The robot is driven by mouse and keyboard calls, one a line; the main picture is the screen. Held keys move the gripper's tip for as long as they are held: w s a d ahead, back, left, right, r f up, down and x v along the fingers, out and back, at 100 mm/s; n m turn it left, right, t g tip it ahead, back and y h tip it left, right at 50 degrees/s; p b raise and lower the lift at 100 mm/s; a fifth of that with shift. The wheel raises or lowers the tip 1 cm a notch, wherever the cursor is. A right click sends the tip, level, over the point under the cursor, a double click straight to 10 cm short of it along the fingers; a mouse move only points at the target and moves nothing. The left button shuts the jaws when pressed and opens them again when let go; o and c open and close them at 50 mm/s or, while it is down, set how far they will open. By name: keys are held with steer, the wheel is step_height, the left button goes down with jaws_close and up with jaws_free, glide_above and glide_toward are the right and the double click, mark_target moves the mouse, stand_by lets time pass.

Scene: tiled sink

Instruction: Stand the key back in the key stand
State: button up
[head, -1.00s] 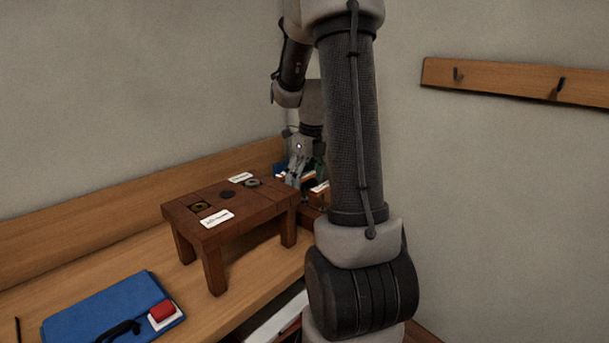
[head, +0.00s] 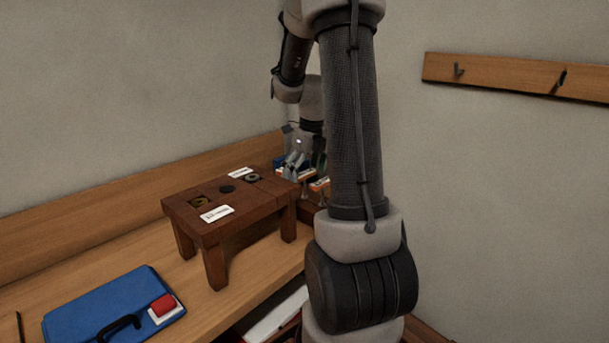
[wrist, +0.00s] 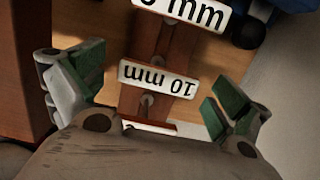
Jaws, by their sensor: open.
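My gripper (wrist: 157,95) is open, with its green-padded fingers spread on either side of a narrow reddish-brown wooden stand (wrist: 140,50). The stand bears white size labels; one reads "10 mm" (wrist: 158,80) upside down, and another is cut off at the top. Small grey metal pieces show in the stand beside the labels; I cannot tell whether one is the key. Nothing is visibly held between the fingers. In the head view my gripper (head: 297,166) is behind the arm, over the labelled stand at the far end of the bench, which is partly hidden.
A dark wooden stool-like block (head: 240,190) with round inserts and white labels stands just left of my gripper. A blue case (head: 85,308) with a red-topped piece (head: 163,304) lies at front left. A hook rail (head: 510,76) is on the right wall.

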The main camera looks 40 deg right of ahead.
step_height(320, 180, up, 11)
steer(key=s, duration=0.1)
steer(key=shift+s, duration=0.4)
steer(key=shift+d+r, duration=0.1)
